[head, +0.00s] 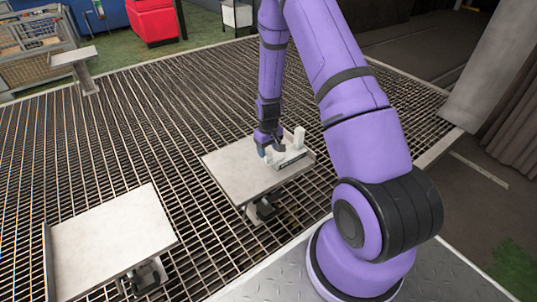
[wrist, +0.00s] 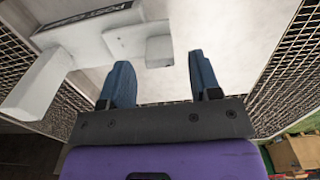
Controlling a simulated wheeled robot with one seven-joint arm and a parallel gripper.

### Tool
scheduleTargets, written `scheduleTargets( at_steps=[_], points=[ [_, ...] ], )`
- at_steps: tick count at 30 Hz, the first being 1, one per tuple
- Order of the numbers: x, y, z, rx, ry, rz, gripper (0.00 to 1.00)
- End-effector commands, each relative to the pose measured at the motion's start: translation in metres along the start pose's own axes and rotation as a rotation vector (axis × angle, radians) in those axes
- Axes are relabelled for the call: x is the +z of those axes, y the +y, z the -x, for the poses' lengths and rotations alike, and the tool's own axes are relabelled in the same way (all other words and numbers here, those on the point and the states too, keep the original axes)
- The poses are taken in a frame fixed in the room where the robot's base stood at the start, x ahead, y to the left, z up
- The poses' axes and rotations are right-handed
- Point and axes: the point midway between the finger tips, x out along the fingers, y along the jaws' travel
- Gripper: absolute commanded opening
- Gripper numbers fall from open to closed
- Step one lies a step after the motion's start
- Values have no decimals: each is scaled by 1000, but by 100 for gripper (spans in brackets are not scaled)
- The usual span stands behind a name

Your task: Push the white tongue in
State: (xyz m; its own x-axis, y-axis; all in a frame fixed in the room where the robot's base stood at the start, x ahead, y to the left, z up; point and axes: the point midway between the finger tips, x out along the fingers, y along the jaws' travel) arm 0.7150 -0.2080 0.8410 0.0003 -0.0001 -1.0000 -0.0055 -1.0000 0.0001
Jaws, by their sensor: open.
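A white device (head: 291,160) with an upright post (head: 299,136) sits at the right side of a pale tabletop. In the wrist view its post (wrist: 38,86) sticks out at left, and a dark label with light lettering shows at the top. A flat white bar, which looks like the white tongue (wrist: 124,41), runs right from the body and carries a small square block (wrist: 159,50). My gripper (head: 270,149) is at the device's left end. Its two blue fingers (wrist: 161,82) are apart with nothing between the tips; the block shows just beyond them. Contact cannot be told.
The device's tabletop (head: 232,165) has bare room on its left. A second pale table (head: 112,240) is nearer at left and empty. A small stand (head: 74,56) and a wire crate (head: 38,48) are far left. Grating covers the floor around them.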

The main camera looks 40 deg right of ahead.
Motion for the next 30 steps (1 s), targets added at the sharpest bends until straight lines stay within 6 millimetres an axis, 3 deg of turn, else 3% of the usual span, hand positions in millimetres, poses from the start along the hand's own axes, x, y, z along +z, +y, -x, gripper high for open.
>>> scheduleTargets(
  at_steps=[6,13,30],
  points=[
    [-1,0,40,1,3,0,57],
    [0,0,67,1,1,1,57],
    [1,0,74,0,-4,1,57]
  ],
)
